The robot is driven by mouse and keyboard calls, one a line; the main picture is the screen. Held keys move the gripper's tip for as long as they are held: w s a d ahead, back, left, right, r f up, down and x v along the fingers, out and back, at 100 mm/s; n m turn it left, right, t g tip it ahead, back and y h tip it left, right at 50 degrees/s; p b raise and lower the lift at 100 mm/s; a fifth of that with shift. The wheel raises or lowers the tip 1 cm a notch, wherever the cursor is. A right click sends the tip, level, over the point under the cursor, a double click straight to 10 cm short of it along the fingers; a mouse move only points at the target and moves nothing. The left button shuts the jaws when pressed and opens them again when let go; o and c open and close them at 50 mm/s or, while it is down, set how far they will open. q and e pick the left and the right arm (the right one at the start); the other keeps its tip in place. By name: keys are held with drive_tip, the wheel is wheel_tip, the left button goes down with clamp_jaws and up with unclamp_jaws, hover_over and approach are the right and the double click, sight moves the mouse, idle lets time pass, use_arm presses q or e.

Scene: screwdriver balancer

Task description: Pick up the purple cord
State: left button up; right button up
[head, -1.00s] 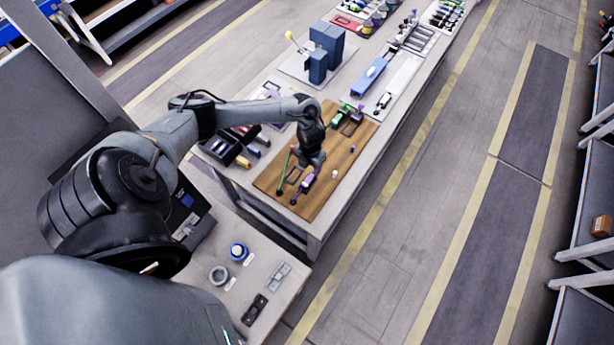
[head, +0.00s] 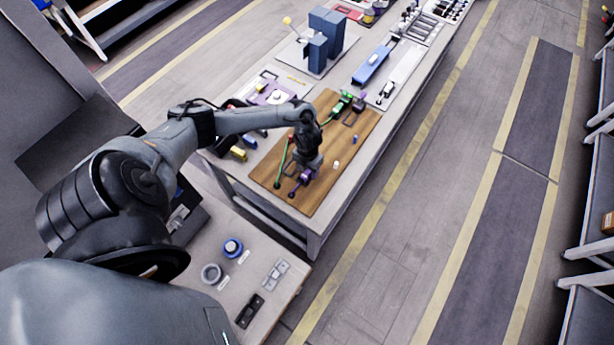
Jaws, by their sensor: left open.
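A slim purple item (head: 302,178), which looks like the purple cord, lies on the brown wooden board (head: 338,186) near its front end. My left gripper (head: 307,168) is open and points down right over the purple item's far end, hiding part of it. I cannot tell whether the fingers touch it or are around it. A second purple piece (head: 360,99) lies at the board's far end beside a green tool (head: 341,103). My right gripper is not in view.
A thin green stick (head: 283,163) lies just left of the gripper. A small white piece (head: 336,165) and a blue one (head: 355,139) stand to its right. Dark blue blocks (head: 326,36) stand farther back.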

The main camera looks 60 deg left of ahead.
use_arm(q)
drive_tip(key=shift+f, duration=0.45)
clamp_jaws()
drive_tip(key=shift+r, duration=0.25)
